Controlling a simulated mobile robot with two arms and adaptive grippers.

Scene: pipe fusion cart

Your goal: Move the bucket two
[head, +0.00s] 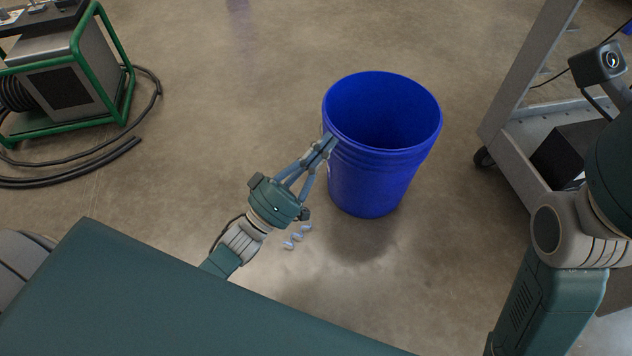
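The blue bucket (372,180) is in the middle of the head view, open end up and apparently empty. My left gripper (326,143) is at the left side of the bucket's rim, with its fingers close together on the rim wall. The fingertips partly overlap the bucket, so the exact grip is hard to see. A soft shadow lies on the floor below the bucket, and it seems to be a little above the floor. My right arm is at the right edge; its gripper is out of view.
A grey metal cart (505,122) on casters stands to the right of the bucket. A green-framed machine (75,80) is at the upper left, with black hoses (85,172) on the floor. Floor behind and left of the bucket is clear.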

